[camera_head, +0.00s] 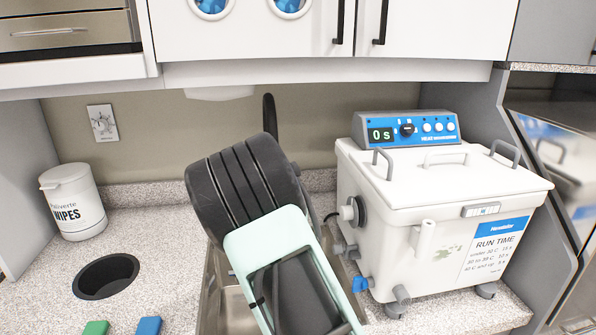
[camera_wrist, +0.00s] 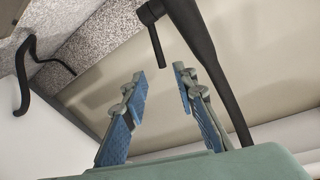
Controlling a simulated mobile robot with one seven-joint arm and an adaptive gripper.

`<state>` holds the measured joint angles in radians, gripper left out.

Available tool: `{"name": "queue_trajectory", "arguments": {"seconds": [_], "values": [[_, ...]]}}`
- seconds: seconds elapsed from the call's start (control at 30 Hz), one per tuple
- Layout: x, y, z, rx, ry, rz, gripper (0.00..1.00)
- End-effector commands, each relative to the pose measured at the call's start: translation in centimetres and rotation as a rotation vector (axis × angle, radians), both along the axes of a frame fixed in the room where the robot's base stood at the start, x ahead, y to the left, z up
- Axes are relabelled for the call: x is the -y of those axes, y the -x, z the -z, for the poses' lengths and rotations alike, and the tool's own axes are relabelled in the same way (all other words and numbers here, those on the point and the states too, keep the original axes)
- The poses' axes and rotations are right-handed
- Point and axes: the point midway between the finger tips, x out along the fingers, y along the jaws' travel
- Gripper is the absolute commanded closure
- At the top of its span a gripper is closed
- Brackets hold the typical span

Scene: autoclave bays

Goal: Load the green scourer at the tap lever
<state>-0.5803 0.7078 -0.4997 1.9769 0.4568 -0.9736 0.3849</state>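A green scourer (camera_head: 95,328) lies on the counter at the bottom edge of the head view, partly cut off. A black tap (camera_head: 269,112) stands behind the sink, mostly hidden by my arm. In the wrist view the tap (camera_wrist: 212,70) rises close to my gripper, with a thin black part hanging beside it; I cannot tell whether that part is the lever. My gripper (camera_wrist: 160,77) is open, with nothing between its blue-padded fingers, near the tap. My arm hides the gripper in the head view.
A blue scourer (camera_head: 149,326) lies beside the green one. A round hole (camera_head: 106,277) and a wipes tub (camera_head: 73,203) are at left. The sink (camera_head: 209,300) is under my arm. A white bath machine (camera_head: 440,200) stands close at right. Cabinets (camera_head: 260,30) overhang the counter.

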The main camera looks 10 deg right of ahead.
Motion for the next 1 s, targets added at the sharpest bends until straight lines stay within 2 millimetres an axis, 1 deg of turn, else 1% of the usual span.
{"name": "queue_trajectory", "arguments": {"seconds": [0.17, 0.4, 0.6, 0.8, 1.0], "values": [[0.5, -1.8, -0.1, 0.002, 0.002, 0.002, 0.74], [1.3, -5.8, -0.1, 0.000, 0.003, 0.001, 0.74], [1.9, -8.5, -0.1, 0.000, 0.003, 0.000, 0.74], [2.1, -10.0, 0.0, 0.000, 0.002, -0.001, 0.74], [2.2, -10.4, 0.0, -0.001, 0.002, 0.000, 0.74]]}}
